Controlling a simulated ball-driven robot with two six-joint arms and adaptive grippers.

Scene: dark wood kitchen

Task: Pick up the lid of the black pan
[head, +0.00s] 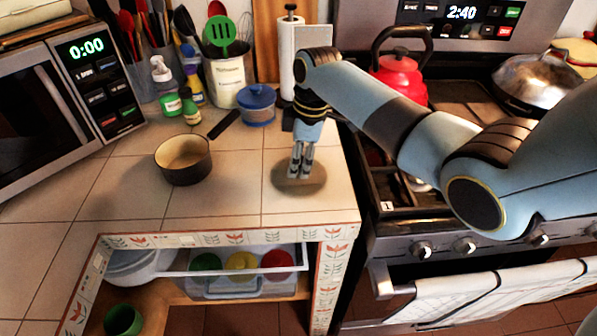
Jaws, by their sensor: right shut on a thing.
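The black pan (184,170) stands open on the tiled counter, left of centre, with a cream inside and a dark handle pointing up and right. A round, brownish, see-through lid (284,184) is at the right part of the counter, apart from the pan. My right gripper (299,172) points down over the middle of the lid and is shut on it; the fingertips hide the grip point. I cannot tell whether the lid touches the counter or is slightly above it. My left gripper is not in view.
A blue lidded pot (257,108), a paper towel roll (288,55) and a utensil holder (228,80) stand behind. A microwave (35,110) is at left. The stove at right bears a red kettle (400,72) and a covered silver pan (540,80). The front counter is clear.

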